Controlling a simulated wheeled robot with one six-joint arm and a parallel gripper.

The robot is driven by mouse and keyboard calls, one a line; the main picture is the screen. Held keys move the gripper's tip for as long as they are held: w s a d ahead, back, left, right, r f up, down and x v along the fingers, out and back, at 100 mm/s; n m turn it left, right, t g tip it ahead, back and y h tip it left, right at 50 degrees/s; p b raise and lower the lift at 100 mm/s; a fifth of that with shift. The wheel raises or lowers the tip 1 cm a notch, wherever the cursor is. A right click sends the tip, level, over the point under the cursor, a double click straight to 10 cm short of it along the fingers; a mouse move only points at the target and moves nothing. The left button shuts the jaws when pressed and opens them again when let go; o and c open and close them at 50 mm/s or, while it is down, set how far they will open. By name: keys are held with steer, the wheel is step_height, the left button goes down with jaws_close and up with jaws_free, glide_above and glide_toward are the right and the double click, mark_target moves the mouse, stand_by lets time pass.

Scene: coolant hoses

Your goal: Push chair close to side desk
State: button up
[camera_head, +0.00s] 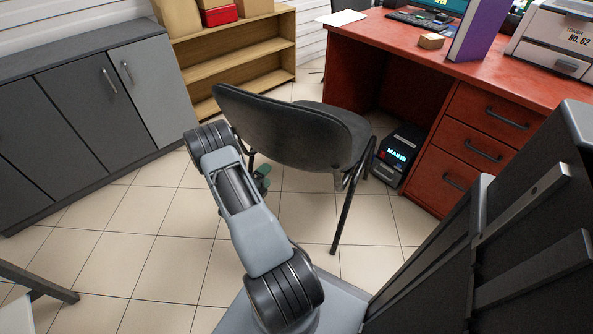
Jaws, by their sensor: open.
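A black chair (283,128) with a curved backrest and dark metal legs stands on the tiled floor in the middle of the head view. Its backrest faces me and its seat points toward the red-brown wooden desk (430,70) at the right. Floor shows between the chair's near leg and the desk's drawers. My arm reaches up from the bottom to the left of the chair. My gripper (262,178) shows only as a small greenish part low behind my arm, near the chair's left legs. Its fingertips are mostly hidden, and I cannot tell whether it touches the chair.
A black box with a lit "MAINS" label (396,155) stands on the floor by the desk. Grey cabinets (85,115) line the left and a wooden shelf (240,55) stands behind. A printer (555,40) and a purple binder (478,30) are on the desk.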

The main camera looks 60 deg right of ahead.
steer(key=shift+w+d+f+n+t+b, duration=0.1)
steer(key=shift+d+f+n+t+b, duration=0.5)
steer(key=shift+d, duration=2.15)
steer(key=shift+w+d+f+n+g+b, duration=0.15)
steer(key=shift+d+f+b, duration=0.9)
steer(key=shift+d, duration=1.7)
steer(key=shift+s+d+f+n+t+b, duration=0.1)
steer(key=shift+d+f+n+t+b, duration=0.3)
steer(key=shift+d+b, duration=1.6)
steer(key=shift+d+p, duration=0.75)
steer(key=shift+c, duration=0.5)
jaws_close()
